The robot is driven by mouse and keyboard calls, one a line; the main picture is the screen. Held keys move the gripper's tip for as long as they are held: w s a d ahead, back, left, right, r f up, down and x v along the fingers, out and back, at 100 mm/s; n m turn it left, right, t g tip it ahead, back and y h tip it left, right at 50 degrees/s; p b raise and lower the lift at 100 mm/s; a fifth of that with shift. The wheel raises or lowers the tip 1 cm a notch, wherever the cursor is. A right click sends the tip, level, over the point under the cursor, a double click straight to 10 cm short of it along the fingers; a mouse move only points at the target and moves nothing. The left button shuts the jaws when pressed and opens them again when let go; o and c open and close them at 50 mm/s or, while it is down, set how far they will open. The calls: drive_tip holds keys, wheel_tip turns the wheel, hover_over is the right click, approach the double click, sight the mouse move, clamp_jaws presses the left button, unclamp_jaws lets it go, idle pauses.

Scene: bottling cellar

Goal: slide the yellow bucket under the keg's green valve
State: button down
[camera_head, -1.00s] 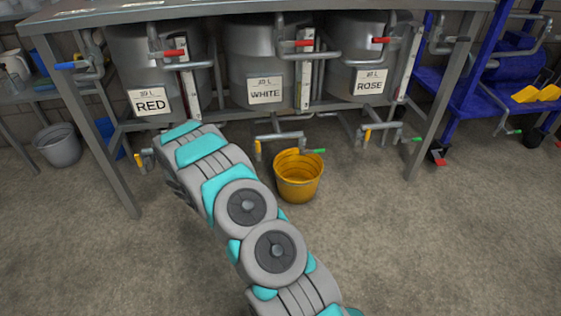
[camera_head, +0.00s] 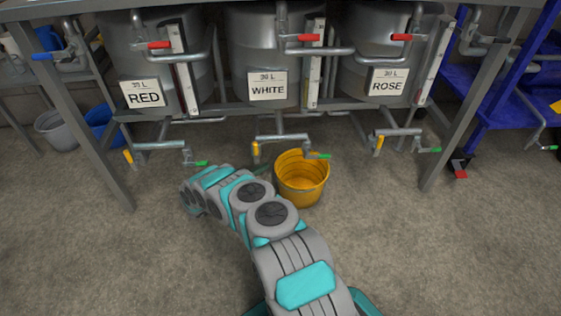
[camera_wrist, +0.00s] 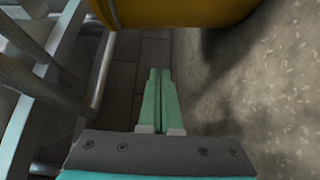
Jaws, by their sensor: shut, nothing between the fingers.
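The yellow bucket (camera_head: 302,190) stands upright and open on the floor in front of the WHITE keg (camera_head: 262,60). That keg's low pipe ends in a green valve handle (camera_head: 317,156), which overlaps the bucket's back rim in the head view. I cannot tell how exactly the outlet lines up with the opening. My gripper (camera_wrist: 157,75) is shut and empty, low near the floor. The bucket's side shows beyond the fingertips at the top of the wrist view (camera_wrist: 180,10), apart from them. In the head view my arm reaches to the bucket's left and mostly hides the gripper.
RED (camera_head: 150,60) and ROSE (camera_head: 385,65) kegs flank WHITE, with similar low pipes and green handles. Metal stand legs (camera_head: 95,160) frame the kegs. A grey bucket (camera_head: 57,132) and blue bucket (camera_head: 103,125) stand left, a blue rack (camera_head: 490,105) right. The front floor is clear.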

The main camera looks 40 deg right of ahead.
sight(285, 163)
drive_tip(key=d+b, duration=0.1)
drive_tip(key=d, duration=0.8)
drive_tip(key=shift+s+d, duration=0.15)
drive_tip(key=shift+d, duration=0.15)
drive_tip(key=shift+s+a+b, duration=0.2)
drive_tip(key=shift+s, duration=0.55)
drive_tip(key=shift+s+a+b, duration=0.15)
drive_tip(key=shift+s+a, duration=0.05)
drive_tip(key=shift+s, duration=0.55)
drive_tip(key=shift+s+a+p, duration=0.2)
drive_tip(key=shift+s+a, duration=0.05)
drive_tip(key=shift+s, duration=0.55)
drive_tip(key=shift+s+a+p, duration=0.15)
drive_tip(key=shift+s+a, duration=0.05)
drive_tip(key=shift+s, duration=0.6)
drive_tip(key=shift+w, duration=0.1)
